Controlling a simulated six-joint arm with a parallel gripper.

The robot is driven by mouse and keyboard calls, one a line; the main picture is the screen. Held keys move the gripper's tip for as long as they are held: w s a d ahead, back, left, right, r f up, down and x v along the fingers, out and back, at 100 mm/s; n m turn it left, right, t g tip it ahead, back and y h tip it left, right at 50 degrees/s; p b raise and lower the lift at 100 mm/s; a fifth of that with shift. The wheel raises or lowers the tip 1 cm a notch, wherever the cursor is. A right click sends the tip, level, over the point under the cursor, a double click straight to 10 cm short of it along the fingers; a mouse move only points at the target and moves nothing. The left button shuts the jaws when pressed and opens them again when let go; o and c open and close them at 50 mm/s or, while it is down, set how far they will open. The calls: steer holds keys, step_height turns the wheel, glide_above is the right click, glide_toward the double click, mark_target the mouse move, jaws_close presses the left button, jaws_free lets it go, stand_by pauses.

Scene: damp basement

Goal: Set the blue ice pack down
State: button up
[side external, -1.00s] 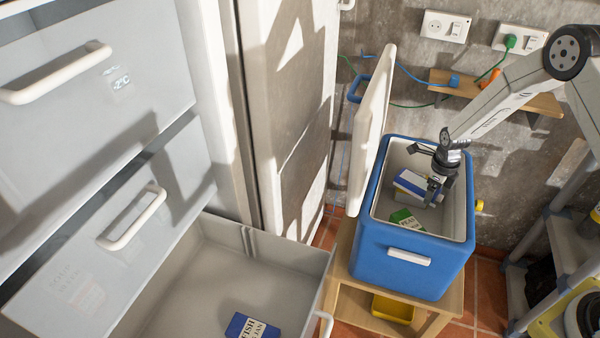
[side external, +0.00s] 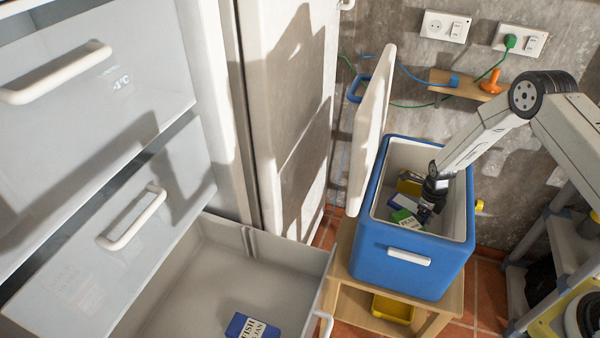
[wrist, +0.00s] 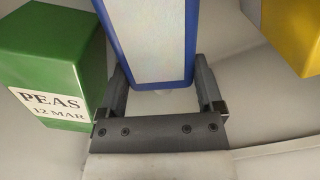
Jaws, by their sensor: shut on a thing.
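The blue ice pack, blue-edged with a pale face, shows in the wrist view (wrist: 152,42) between my two fingers. In the side view the ice pack (side external: 404,202) is low inside the blue cooler (side external: 400,268). My gripper (wrist: 160,78) is shut on its near end; in the side view my gripper (side external: 427,212) reaches down inside the cooler. Whether the pack touches the cooler floor cannot be told. A green peas box (wrist: 50,60) stands close to the left of my fingers. It also shows in the side view (side external: 405,218).
A yellow box (wrist: 295,30) is in the cooler, also visible at its back (side external: 409,184). The cooler's white lid (side external: 370,130) stands open on the left. An open freezer drawer (side external: 190,280) holds a blue fish box (side external: 250,326).

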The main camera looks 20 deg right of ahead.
steer(key=shift+f, duration=1.95)
steer(key=shift+f, duration=0.1)
steer(key=o, duration=1.2)
steer(key=shift+f, duration=0.1)
steer(key=shift+o, duration=0.2)
steer(key=shift+r, duration=6.2)
